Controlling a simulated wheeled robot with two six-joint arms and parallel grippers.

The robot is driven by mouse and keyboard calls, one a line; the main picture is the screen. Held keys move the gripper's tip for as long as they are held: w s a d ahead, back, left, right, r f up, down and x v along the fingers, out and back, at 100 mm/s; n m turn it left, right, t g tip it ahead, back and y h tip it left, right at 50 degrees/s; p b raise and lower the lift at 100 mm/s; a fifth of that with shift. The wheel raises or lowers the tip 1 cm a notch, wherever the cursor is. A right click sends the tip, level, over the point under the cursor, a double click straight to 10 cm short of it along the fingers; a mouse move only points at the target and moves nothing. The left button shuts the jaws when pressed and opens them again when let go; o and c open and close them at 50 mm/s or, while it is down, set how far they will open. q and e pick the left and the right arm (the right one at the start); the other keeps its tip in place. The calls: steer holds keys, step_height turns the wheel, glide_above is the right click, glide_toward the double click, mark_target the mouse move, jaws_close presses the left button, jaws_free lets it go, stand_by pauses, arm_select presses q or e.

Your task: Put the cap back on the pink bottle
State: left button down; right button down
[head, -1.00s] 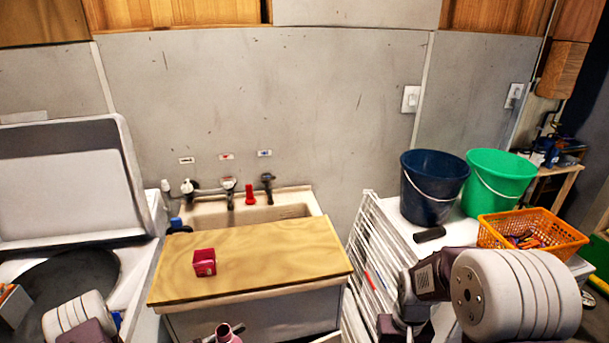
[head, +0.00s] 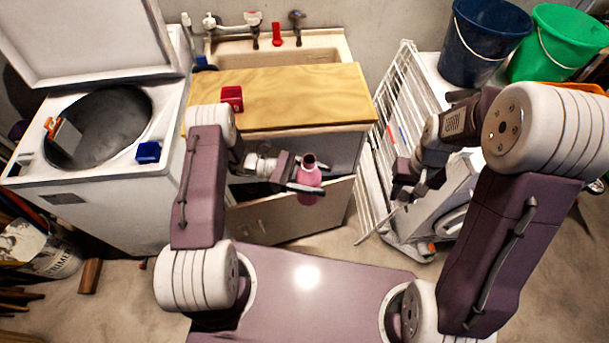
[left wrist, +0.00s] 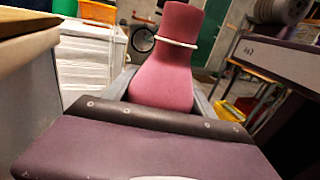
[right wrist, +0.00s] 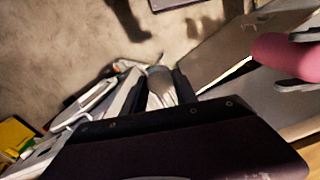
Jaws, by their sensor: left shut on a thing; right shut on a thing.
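The pink bottle (head: 309,178) is upright with its dark mouth open and uncovered. My left gripper (head: 304,187) is shut around its body, in front of the counter. In the left wrist view the bottle (left wrist: 165,75) stands between the fingers, with a pale ring around its neck. My right gripper (head: 406,188) is to the right of the bottle, apart from it. In the right wrist view it is shut on a small grey-white ribbed piece, which looks like the cap (right wrist: 160,88). In the head view the cap cannot be made out. The bottle also shows in the right wrist view (right wrist: 280,50).
The wooden counter (head: 290,90) holds a red box (head: 232,97) at its left. An open cabinet door (head: 290,215) is below the bottle. A white drying rack (head: 395,100) stands close by my right gripper. An open washer (head: 105,185) is at the left.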

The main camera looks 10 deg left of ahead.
stand_by(0.3)
steer(key=shift+s, duration=0.3)
steer(key=shift+s+r+n, duration=0.25)
steer(key=shift+s+n, duration=0.15)
steer(key=w+a+r+n, duration=0.6)
steer(key=w+a+r, duration=0.1)
steer(key=a+r, duration=0.35)
steer(key=a+r+n, duration=0.1)
steer(key=a, duration=0.4)
steer(key=s+a+r+n, duration=0.1)
steer(key=a+n, duration=0.1)
steer(key=a, duration=0.2)
steer(key=s+a+r+n, duration=0.1)
steer(key=a, duration=0.4)
steer(key=shift+s+a+n, duration=0.1)
steer(key=shift+a+n, duration=0.2)
steer(key=shift+s+a+r, duration=0.1)
steer(key=shift+s+a, duration=0.25)
